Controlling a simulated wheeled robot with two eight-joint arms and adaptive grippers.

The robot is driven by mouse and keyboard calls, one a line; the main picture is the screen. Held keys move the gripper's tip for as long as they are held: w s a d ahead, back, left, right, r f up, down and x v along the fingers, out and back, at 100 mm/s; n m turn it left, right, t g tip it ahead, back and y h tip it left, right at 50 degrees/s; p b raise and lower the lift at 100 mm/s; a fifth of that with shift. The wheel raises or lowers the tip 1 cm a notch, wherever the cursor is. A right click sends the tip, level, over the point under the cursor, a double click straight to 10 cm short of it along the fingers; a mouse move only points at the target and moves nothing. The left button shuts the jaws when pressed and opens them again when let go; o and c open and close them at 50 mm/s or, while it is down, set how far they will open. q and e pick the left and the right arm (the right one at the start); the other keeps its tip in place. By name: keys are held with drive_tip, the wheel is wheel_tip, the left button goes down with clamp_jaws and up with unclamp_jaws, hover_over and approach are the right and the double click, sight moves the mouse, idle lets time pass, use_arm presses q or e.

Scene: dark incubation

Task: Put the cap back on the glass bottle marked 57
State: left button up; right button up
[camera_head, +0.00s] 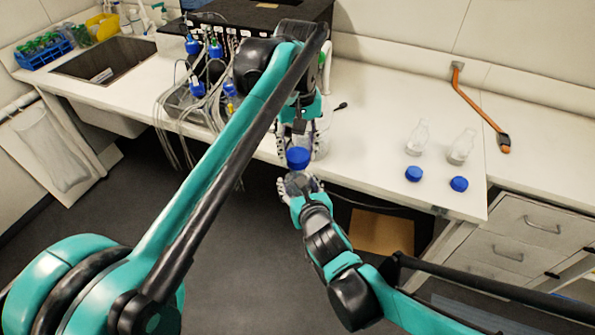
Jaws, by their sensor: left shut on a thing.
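My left gripper (298,146) reaches down from above and is shut on a blue cap (298,158). Just below the cap, my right gripper (299,184) comes up from below with its fingers on both sides of a clear glass bottle (297,177), which is mostly hidden by the fingers. The cap sits over the bottle's top in this view. I cannot tell whether it touches the neck or is a little above it. No number on the bottle can be read.
Two clear glass bottles (417,138) (461,147) stand on the white bench (375,95) at the right, with two blue caps (413,174) (459,184) before them. Blue-capped bottles with tubing (197,90) stand left of my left gripper. A sink (108,70) is farther left.

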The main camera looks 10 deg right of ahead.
idle(0.3)
use_arm(q)
drive_tip(key=shift+f, duration=0.9)
drive_tip(key=shift+f, duration=0.55)
